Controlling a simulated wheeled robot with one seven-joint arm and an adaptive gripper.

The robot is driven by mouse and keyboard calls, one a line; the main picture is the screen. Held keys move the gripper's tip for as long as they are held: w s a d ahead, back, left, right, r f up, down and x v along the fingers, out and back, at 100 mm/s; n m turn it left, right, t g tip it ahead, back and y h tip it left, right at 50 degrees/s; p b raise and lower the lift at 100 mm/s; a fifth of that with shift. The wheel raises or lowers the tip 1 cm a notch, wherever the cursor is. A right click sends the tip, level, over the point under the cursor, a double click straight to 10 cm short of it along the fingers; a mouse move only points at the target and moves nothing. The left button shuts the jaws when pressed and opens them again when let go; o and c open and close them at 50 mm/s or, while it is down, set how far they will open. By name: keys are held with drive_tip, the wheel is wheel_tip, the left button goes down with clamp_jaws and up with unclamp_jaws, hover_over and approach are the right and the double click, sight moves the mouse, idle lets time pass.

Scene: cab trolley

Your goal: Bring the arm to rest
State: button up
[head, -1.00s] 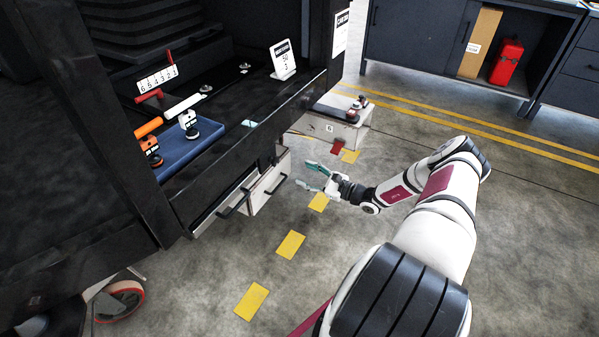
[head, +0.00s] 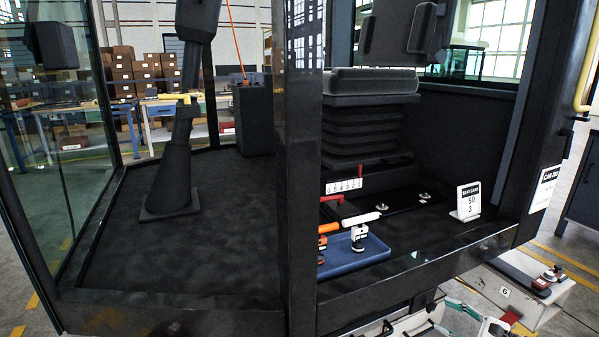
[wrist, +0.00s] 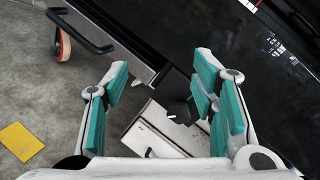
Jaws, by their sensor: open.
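My gripper (wrist: 165,105) is open in the wrist view, with teal pads on both fingers and nothing between them. Beyond it are a pale drawer box (wrist: 150,140) with a dark handle and a round black knob (wrist: 179,112) under the cab's edge. I cannot tell how far they are from the fingers. In the head view only a little of my gripper (head: 470,315) shows, at the bottom right beneath the cab sill; the rest of my arm is mostly out of the picture.
The cab floor (head: 190,260) and black sill (head: 420,270) fill the head view. A blue tray (head: 345,255) with orange and white tools sits inside, near a white sign (head: 467,202). A grey box (head: 500,290) stands at right. A caster wheel (wrist: 62,42) shows in the wrist view.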

drive_tip(key=s+a+r+n+g, duration=0.3)
drive_tip(key=a+r+n+g, duration=0.3)
drive_tip(key=a+r, duration=0.35)
drive_tip(key=s+a+r+n+g, duration=0.4)
drive_tip(key=a+r+n+g, duration=0.15)
drive_tip(key=a+r, duration=0.35)
drive_tip(key=s+a+r+n+g+h, duration=0.3)
drive_tip(key=s+a+r+n+h, duration=0.3)
drive_tip(key=s+r, duration=0.55)
drive_tip(key=s+r+n+t+h, duration=0.25)
drive_tip(key=s+n+h, duration=0.2)
drive_tip(key=s, duration=1.65)
wheel_tip(320, 180, up, 23)
drive_tip(key=t+p, duration=0.3)
drive_tip(key=p, duration=1.7)
drive_tip(key=shift+a+p, duration=0.25)
drive_tip(key=shift+p, duration=0.15)
